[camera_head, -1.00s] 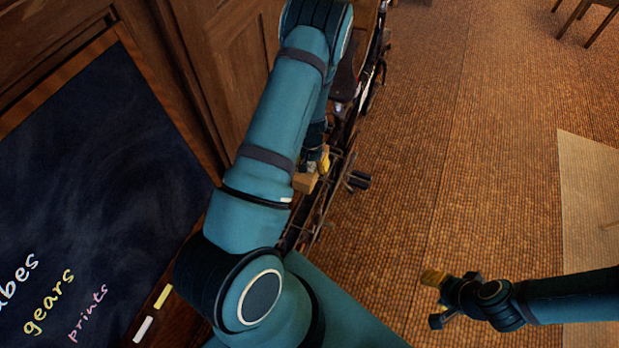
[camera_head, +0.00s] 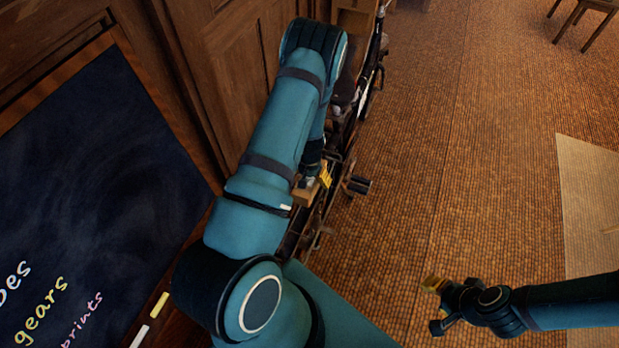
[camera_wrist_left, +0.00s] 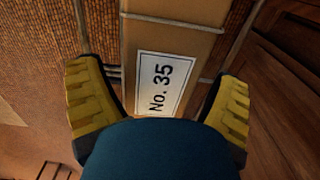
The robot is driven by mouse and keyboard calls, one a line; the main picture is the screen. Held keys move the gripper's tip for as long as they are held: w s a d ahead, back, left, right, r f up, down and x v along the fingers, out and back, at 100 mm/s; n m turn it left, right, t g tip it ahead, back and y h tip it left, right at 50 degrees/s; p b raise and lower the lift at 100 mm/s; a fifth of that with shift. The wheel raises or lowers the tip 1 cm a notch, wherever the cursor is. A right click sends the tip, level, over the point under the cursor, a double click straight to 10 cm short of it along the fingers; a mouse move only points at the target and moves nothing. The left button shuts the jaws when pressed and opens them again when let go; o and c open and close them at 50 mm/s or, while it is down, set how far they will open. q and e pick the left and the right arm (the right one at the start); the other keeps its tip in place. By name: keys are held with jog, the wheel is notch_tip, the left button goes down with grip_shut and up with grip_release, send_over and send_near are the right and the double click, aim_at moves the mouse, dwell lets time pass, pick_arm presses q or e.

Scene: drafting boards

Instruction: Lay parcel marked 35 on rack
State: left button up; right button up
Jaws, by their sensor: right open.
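The parcel marked No. 35 (camera_wrist_left: 180,50) is a tan box with a white label in the left wrist view. Thin metal bars run along and across it; I cannot tell whether the crossing bar is string or rack wire. It also shows as a small tan piece in the head view (camera_head: 305,194). My left gripper (camera_wrist_left: 160,78) is open, its yellow fingers to either side of the parcel with gaps visible. In the head view this gripper (camera_head: 322,178) is at the bicycle's rack (camera_head: 318,215), mostly hidden by my arm. My right gripper (camera_head: 433,305) is open and empty above the floor.
A dark bicycle (camera_head: 345,150) stands along the wooden panelled wall (camera_head: 235,70). A chalkboard (camera_head: 90,170) with chalk writing is at the left. A pale board or mat (camera_head: 590,200) lies at the right. Wooden legs (camera_head: 585,20) show at top right. The tiled floor between is free.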

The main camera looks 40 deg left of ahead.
pick_arm(q)
jog(key=shift+r, duration=0.1)
jog(key=shift+r, duration=0.2)
notch_tip(320, 180, up, 12)
jog(key=p, duration=0.3)
jog(key=s+d+h, duration=0.1)
jog(key=s+d, duration=0.2)
jog(key=d, duration=0.6)
jog(key=s+d+m+t+h, duration=0.1)
jog(key=s+d, duration=0.3)
jog(key=d, duration=0.5)
jog(key=s+d+m+h, duration=0.1)
jog(key=s+d+h, duration=0.1)
jog(key=d, duration=0.7)
jog(key=shift+s+d+r+t, duration=0.35)
jog(key=shift+s+r, duration=0.1)
jog(key=shift+s, duration=0.45)
jog(key=c, duration=0.8)
jog(key=shift+d, duration=0.1)
jog(key=shift+c, duration=0.4)
